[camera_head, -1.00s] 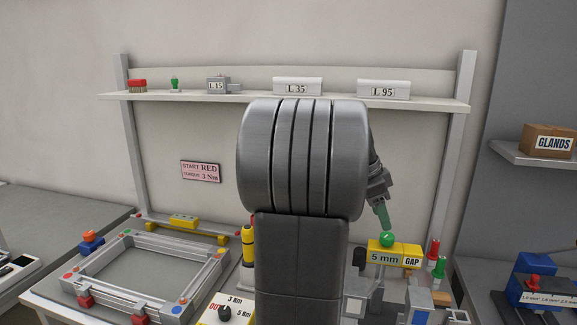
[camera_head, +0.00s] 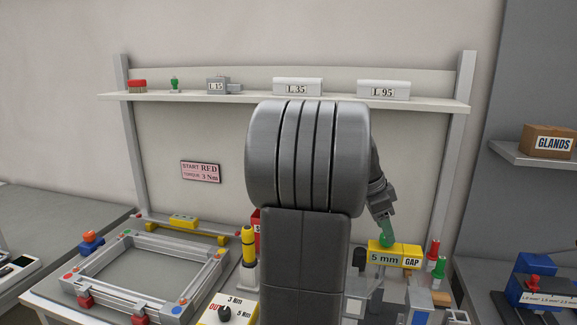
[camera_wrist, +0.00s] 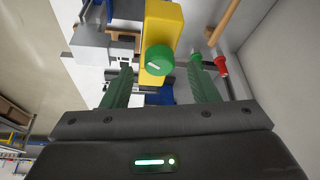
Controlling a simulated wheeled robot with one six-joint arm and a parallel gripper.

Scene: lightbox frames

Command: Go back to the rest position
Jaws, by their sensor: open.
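My gripper (camera_head: 386,236) is at the yellow gauge block marked "5 mm GAP" (camera_head: 381,257), right of centre in the head view. In the wrist view its two green fingers stand apart, with the gripper (camera_wrist: 160,75) open and empty. The round green knob (camera_wrist: 159,60) on the yellow block (camera_wrist: 166,20) shows between the fingers in that view. Whether the fingers touch the knob cannot be told. In the head view the finger overlaps the knob, and my large grey arm link hides the middle of the bench.
A grey frame (camera_head: 113,245) lies on the bench at left. A yellow post (camera_head: 248,250) and a dial box (camera_head: 222,311) stand beside my arm. Red and green pegs (camera_head: 434,250) stand right of the block. A shelf (camera_head: 180,97) with labelled parts runs behind.

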